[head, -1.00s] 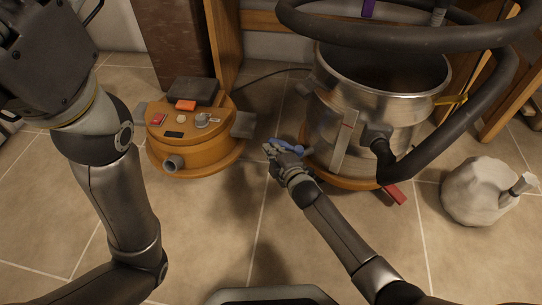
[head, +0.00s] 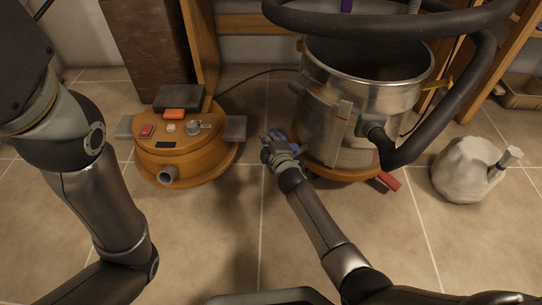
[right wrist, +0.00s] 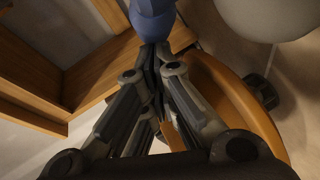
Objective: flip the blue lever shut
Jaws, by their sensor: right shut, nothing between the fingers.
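The blue lever (head: 293,148) is at the lower left side of the steel drum (head: 340,110), low near its orange base. My right gripper (head: 268,142) is beside it and partly covers it, so its exact angle is hard to tell. In the right wrist view the blue lever (right wrist: 152,18) is at the top centre, right at the tips of my right gripper (right wrist: 153,50). The fingers are shut with nothing between them. Whether the tips touch the lever I cannot tell. My left arm is at the left of the head view, but its gripper is out of frame.
An orange round unit (head: 190,158) with buttons stands on the tiles to the left. A dark hose (head: 440,130) loops over the drum. A red lever (head: 389,181) sticks out at the base's right. A whitish jug (head: 463,172) stands further right. The front floor is clear.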

